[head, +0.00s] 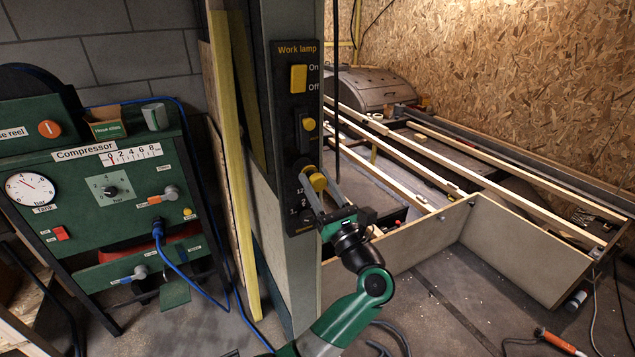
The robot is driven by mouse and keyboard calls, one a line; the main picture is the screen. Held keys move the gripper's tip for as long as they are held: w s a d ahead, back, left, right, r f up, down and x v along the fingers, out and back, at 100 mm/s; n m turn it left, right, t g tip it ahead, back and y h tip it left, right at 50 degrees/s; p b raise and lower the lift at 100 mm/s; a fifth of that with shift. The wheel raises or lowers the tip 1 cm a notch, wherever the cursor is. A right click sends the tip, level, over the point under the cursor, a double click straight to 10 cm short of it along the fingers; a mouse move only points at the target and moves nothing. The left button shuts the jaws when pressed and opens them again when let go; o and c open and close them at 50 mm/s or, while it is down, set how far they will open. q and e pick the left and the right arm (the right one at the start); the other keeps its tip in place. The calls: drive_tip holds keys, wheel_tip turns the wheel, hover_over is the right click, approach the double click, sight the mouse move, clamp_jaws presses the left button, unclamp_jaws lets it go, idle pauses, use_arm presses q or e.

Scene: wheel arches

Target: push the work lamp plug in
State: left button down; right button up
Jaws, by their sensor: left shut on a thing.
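The black work lamp panel (297,140) is on the side of a grey post. It has a yellow On/Off switch (298,78) at the top and a smaller yellow part (308,124) on a black fitting below it. My left gripper (316,186) is at the lower part of the panel, its fingers shut on a yellow piece, which looks like the work lamp plug (318,181). The plug is close against the panel front by the "12" marking. The fingers hide part of it, so I cannot tell how deep it sits. My right gripper is not in view.
A green compressor panel (130,215) with gauge and labels stands left, with a blue hose (190,280). A yellow upright board (235,170) stands beside the post. Right is a wooden frame with long slats (450,150) and a low board (530,255). An orange-handled tool (560,342) lies on the floor.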

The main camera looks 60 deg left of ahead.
sight(310, 176)
use_arm(q)
drive_tip(key=a+b, duration=0.1)
drive_tip(key=a, duration=0.2)
drive_tip(key=shift+s+a+f, duration=0.1)
drive_tip(key=shift+a, duration=0.1)
drive_tip(key=shift+d, duration=0.1)
drive_tip(key=c, duration=0.8)
unclamp_jaws()
drive_tip(key=o, duration=0.4)
drive_tip(key=p+v, duration=0.1)
drive_tip(key=v, duration=1)
drive_tip(key=shift+d, duration=0.2)
